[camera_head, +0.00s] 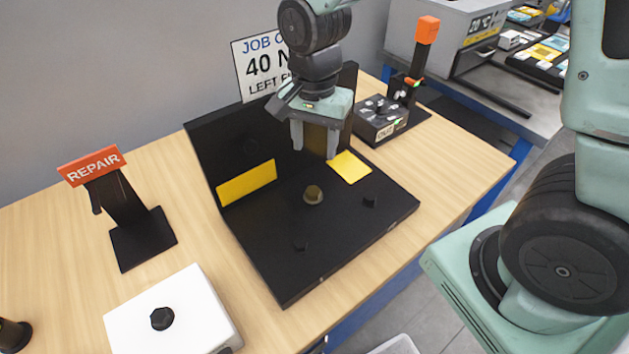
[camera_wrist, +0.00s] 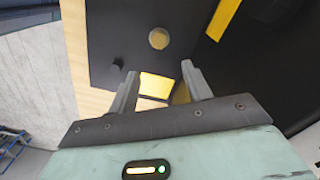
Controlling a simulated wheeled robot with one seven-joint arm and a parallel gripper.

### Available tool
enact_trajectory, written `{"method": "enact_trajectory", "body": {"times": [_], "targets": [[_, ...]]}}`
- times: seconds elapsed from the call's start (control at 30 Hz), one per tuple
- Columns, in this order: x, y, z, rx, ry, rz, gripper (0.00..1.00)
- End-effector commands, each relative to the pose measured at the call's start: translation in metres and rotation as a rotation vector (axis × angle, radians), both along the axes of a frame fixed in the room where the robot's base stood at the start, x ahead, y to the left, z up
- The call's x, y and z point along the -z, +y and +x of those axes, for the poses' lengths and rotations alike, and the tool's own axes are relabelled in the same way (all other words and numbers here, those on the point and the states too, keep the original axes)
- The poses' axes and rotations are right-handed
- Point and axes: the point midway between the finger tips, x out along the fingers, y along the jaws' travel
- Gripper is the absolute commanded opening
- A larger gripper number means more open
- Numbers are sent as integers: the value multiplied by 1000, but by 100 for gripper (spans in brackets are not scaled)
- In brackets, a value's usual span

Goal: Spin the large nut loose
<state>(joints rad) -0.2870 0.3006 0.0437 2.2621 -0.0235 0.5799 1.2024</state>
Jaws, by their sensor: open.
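A brass-coloured hex nut (camera_head: 313,194) sits on the flat base of a black fixture (camera_head: 285,255); it also shows in the wrist view (camera_wrist: 158,38), ahead of the fingertips. My gripper (camera_head: 315,153) is open above the back part of the fixture, behind the nut in the head view and apart from it. In the wrist view the two fingers (camera_wrist: 160,70) are spread, with a yellow patch (camera_wrist: 156,86) on the base showing between them. A brownish surface shows behind the fingers; I cannot tell what it is. Nothing is held.
The fixture's upright back wall bears a yellow strip (camera_head: 247,183). A REPAIR stand (camera_head: 142,240) and white box (camera_head: 190,300) are left; a grey box (camera_head: 380,121) with an orange-topped post (camera_head: 427,31) is right.

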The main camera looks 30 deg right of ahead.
Motion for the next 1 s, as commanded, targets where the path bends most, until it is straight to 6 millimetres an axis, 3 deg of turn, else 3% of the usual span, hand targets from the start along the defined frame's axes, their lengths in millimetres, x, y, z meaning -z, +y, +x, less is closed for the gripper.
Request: {"method": "enact_trajectory", "body": {"times": [0.3,0.5,0.7,1.0], "targets": [[67,0,-1,-2,6,-1,49],[98,0,-1,-2,3,-1,49],[113,0,0,-2,1,-1,49],[116,0,0,-2,-1,1,49]]}}
